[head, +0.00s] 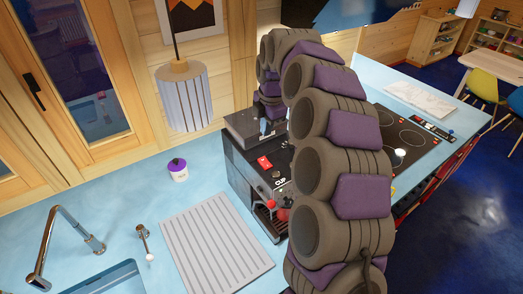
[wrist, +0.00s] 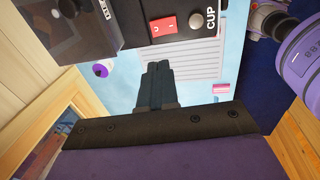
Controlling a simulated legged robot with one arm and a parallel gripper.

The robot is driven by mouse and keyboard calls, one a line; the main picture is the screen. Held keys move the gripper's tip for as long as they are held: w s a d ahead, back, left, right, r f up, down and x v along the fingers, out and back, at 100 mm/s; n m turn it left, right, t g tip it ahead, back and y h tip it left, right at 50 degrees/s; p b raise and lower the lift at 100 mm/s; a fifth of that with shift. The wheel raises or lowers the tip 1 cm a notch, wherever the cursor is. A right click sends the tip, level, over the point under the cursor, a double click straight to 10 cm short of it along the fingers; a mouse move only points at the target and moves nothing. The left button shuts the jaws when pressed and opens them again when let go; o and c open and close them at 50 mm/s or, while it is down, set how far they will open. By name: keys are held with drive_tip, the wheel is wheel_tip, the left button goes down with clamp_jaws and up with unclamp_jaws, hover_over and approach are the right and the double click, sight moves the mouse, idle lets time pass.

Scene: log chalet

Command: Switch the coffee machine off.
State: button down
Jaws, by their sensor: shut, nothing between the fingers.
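The coffee machine (head: 242,180) is a dark box on the blue counter, partly hidden behind my arm. Its front panel carries a red rocker switch (head: 264,163), a round button and the word CUP. In the wrist view the red switch (wrist: 163,27) shows at the top, with white marks on it, beside the round button (wrist: 196,20). My gripper (wrist: 158,66) is shut and empty. Its fingertips point towards the switch and appear just below it in the picture; I cannot tell whether they touch. In the head view I cannot make out the fingertips.
A striped mat (head: 215,243) lies on the counter in front of the machine. A small white and purple pot (head: 178,170) stands to its left. A striped lamp (head: 185,97) hangs above. A tap (head: 65,235) and sink are at lower left; a cooktop (head: 405,130) is at right.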

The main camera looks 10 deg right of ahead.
drive_tip(key=shift+w+d, duration=0.1)
drive_tip(key=shift+w, duration=0.2)
